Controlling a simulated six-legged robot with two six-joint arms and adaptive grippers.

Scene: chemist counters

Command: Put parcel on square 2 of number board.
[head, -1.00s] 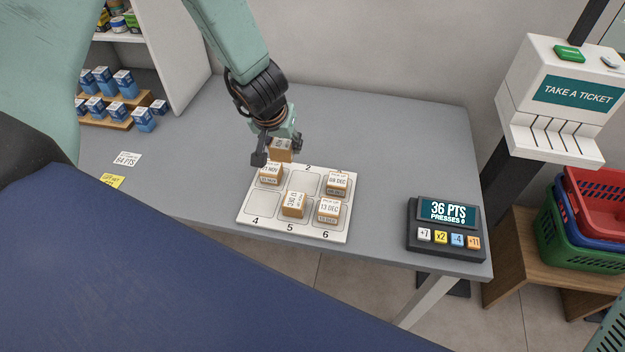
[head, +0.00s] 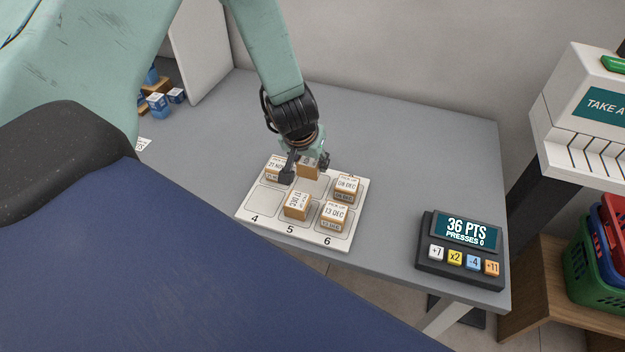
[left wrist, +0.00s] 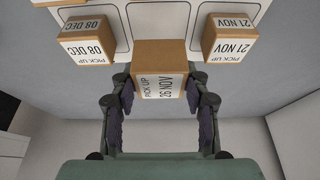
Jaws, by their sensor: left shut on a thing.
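My left gripper (head: 305,168) is shut on a brown parcel (head: 309,172), holding it at the far middle of the white number board (head: 262,202), at square 2. In the left wrist view the parcel (left wrist: 160,70) reads 26 NOV and sits between both fingers, in front of the board's middle column. Whether it touches the board is unclear. The 21 NOV parcel (head: 277,168) is on the far left square and the 08 DEC parcel (head: 346,188) on the far right one. The number 2 is hidden. My right gripper is not in view.
Parcels stand on square 5 (head: 297,206) and square 6 (head: 335,216); square 4 is empty. A points box (head: 462,250) reading 36 PTS stands at the right. Blue boxes (head: 157,103) are at the far left, and a ticket machine (head: 590,115) is at right. The counter behind the board is clear.

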